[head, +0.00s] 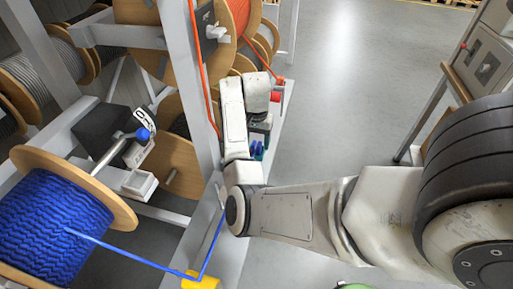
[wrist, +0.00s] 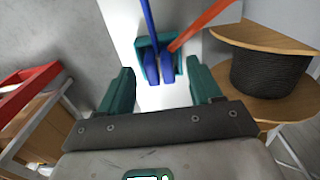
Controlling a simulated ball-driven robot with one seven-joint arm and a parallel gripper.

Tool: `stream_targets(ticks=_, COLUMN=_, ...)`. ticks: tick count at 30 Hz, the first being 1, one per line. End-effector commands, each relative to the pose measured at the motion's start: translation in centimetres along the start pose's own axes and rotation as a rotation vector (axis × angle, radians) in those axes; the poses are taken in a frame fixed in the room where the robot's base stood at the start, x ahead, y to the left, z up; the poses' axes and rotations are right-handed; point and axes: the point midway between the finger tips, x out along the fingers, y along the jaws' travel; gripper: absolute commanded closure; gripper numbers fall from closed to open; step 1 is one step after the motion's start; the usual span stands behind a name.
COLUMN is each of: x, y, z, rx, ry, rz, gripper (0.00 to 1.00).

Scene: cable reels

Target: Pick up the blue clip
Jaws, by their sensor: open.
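The blue clip (wrist: 166,68) shows in the wrist view as two upright blue lobes at a teal bracket (wrist: 143,44) on a pale surface. A blue cable and an orange cable run to the bracket from above. My gripper (wrist: 161,76) is open, with one teal finger on each side of the clip and visible gaps between. The clip lies ahead of and between the fingertips; I cannot tell the exact depth. In the head view the clip (head: 257,148) is a small blue spot beside my gripper (head: 262,137), partly hidden by my wrist.
A blue cable reel (head: 50,225) stands at left, its cable bending at a yellow guide (head: 203,281). A grey rack post (head: 190,90) stands just left of my wrist. A black cable reel (wrist: 270,75) is at right in the wrist view. Open floor (head: 345,90) lies beyond.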

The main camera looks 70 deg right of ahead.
Motion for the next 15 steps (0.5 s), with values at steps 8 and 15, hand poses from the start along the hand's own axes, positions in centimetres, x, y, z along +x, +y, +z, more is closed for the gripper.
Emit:
stream_targets(ticks=8, x=1.16, y=0.00, z=0.04, rx=0.000, ry=0.000, rz=-0.001, gripper=0.36)
stream_targets(ticks=15, x=1.13, y=0.00, z=0.04, rx=0.000, ry=0.000, rz=-0.001, gripper=0.51)
